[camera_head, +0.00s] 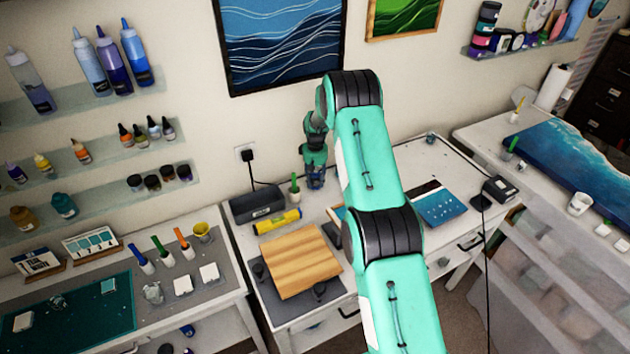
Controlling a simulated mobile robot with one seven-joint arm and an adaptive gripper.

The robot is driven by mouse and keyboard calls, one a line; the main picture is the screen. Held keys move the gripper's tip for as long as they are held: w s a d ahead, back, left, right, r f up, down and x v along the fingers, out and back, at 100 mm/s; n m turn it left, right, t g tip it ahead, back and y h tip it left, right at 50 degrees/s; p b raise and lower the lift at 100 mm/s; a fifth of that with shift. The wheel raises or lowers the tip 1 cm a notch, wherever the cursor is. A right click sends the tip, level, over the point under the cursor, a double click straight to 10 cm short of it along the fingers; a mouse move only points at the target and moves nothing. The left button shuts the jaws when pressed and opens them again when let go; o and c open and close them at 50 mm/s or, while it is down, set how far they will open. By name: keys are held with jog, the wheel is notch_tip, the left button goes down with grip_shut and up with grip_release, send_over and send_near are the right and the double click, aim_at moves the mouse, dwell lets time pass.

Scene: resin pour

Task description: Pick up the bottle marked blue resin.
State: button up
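Squeeze bottles stand on the upper left wall shelf: a grey one (29,80), a light blue one (88,62), a dark violet-blue one (113,62) and a bright blue one (136,55). No label is readable, so I cannot tell which is marked blue resin. My gripper (315,182) hangs over the back of the middle desk, pointing down, well to the right of these bottles. It is small and dark in this view; its finger opening cannot be made out. No bottle shows in it.
Lower wall shelves hold several small bottles (80,151). Below my gripper, the middle desk bears a wooden board (290,262), a yellow level (277,221) and a dark box (257,206). A left workbench holds cups and a green mat (85,310). My arm crosses the middle.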

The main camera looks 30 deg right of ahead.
dwell(0.3)
jog(key=shift+r+b, duration=0.3)
jog(key=shift+r, duration=4.7)
